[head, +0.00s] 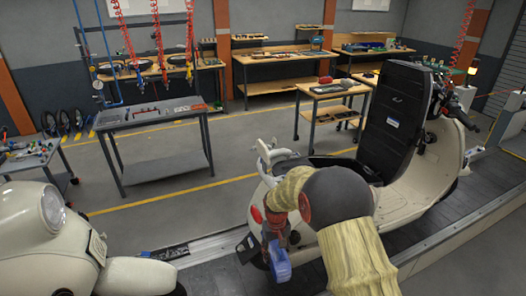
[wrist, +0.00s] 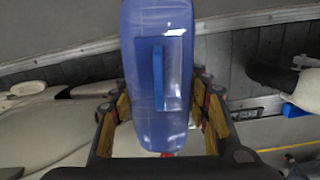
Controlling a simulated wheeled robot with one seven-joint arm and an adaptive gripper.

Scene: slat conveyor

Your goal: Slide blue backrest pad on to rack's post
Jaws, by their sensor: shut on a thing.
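The blue backrest pad (head: 280,264) hangs low in the head view, behind the cream scooter's rear end. In the wrist view the pad (wrist: 142,52) stands lengthwise between my fingers, with a raised darker blue strip on its face. My gripper (head: 275,238) is shut on it; both fingers also show in the wrist view (wrist: 165,112), one on each side of the pad. A silver rail (head: 272,155) shows at the scooter's rear, apart from the pad. I cannot make out the rack's post; my sleeved arm hides part of that area.
The cream scooter (head: 436,185) stands on the slat conveyor (head: 215,270) with its black seat (head: 395,115) raised. Another cream scooter (head: 40,240) is at the left. A grey work table (head: 150,118) stands beyond the conveyor, with clear floor between.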

